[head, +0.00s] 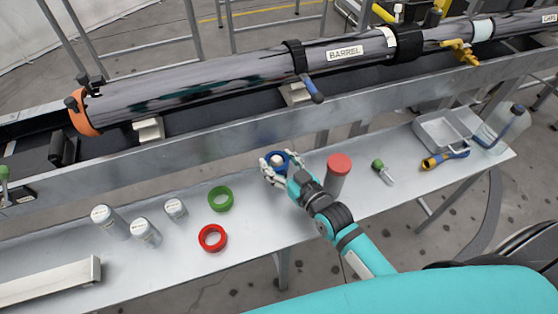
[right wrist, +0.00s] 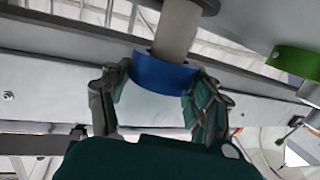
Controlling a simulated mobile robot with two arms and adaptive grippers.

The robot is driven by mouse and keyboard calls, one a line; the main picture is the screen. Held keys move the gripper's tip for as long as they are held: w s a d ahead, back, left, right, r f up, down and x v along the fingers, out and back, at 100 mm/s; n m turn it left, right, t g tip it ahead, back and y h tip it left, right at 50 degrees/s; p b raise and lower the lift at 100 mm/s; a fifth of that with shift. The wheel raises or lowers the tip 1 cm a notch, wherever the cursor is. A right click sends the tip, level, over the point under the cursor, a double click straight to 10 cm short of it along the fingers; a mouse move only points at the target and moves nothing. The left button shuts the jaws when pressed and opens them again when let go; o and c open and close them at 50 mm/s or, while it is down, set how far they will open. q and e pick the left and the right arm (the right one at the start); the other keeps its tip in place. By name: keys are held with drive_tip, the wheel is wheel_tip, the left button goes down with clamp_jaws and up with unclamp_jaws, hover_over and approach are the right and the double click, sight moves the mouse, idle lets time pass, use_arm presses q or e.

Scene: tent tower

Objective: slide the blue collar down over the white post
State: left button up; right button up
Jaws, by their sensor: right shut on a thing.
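The blue collar (head: 270,168) is held by my right gripper (head: 274,172) at the back middle of the workbench. The white post (head: 277,160) shows its pale top inside the collar's ring. In the right wrist view the blue collar (right wrist: 165,74) sits between the fingers of my right gripper (right wrist: 160,98), which are shut on its sides. The white post (right wrist: 179,28) runs from a dark base at the picture's top into the collar, which appears to be around its free end. My left gripper is not in view.
A green ring (head: 220,199) and a red ring (head: 212,238) lie to the left, beside several grey cylinders (head: 146,233). A red-topped cylinder (head: 339,172) stands close to the right of my gripper. The long black barrel (head: 215,85) and its rail run behind the bench.

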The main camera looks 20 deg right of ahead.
drive_tip(key=shift+f, duration=0.4)
drive_tip(key=o, duration=1.4)
drive_tip(key=shift+f, duration=0.1)
drive_tip(key=shift+c, duration=0.2)
drive_tip(key=v, duration=1.2)
